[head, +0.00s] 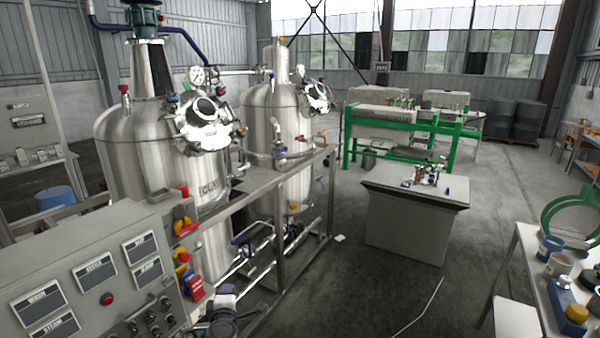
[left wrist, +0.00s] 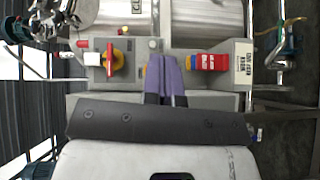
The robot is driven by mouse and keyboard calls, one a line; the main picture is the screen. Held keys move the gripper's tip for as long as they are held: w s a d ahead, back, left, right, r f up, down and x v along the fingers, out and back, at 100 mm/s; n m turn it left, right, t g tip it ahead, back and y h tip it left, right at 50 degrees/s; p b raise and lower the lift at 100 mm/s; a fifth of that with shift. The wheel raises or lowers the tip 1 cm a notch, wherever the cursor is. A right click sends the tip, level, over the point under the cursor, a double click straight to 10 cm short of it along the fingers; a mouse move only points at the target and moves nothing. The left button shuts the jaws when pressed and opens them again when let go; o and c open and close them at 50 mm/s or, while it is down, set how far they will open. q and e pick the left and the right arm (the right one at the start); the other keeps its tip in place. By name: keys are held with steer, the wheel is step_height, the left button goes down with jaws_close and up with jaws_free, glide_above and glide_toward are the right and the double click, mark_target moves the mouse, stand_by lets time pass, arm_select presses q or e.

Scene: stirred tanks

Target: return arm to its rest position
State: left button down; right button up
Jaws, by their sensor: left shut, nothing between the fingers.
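I cannot tell whether the fingertips touch the plate. My right gripper is in neither view.
Two steel tanks (head: 150,130) (head: 270,115) stand behind a metal frame (head: 281,240) with pipes. A grey cabinet (head: 405,220) stands right of centre, with a green-framed machine (head: 400,125) behind. A table (head: 530,270) with jars is at right. The floor between (head: 360,295) is mostly clear.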

arm_select(q)
steer(key=s+r+m+g+h, duration=0.1)
steer(key=s+r+m+h, duration=0.25)
steer(key=r+m, duration=0.35)
steer(key=s+r+m+g+h, duration=0.1)
steer(key=s+r+m+h, duration=0.25)
steer(key=r+m, duration=0.4)
steer(key=s+a+r+g, duration=0.1)
steer(key=s+a+g, duration=0.1)
steer(key=s, duration=0.4)
steer(key=s+d+f+m+g+y, duration=0.1)
steer(key=s+f+m+g, duration=0.15)
steer(key=s+f, duration=1)
steer(key=s+d+f+m+g+y, duration=0.15)
steer(key=s+f+g, duration=0.4)
steer(key=s, duration=1.15)
steer(key=s+d+f+m+g+y, duration=0.1)
steer(key=s+f+m, duration=0.1)
steer(key=s+f, duration=1.1)
step_height(320, 180, up, 30)
steer(key=s+p, duration=0.2)
steer(key=p, duration=2.6)
steer(key=shift+s+a, duration=0.15)
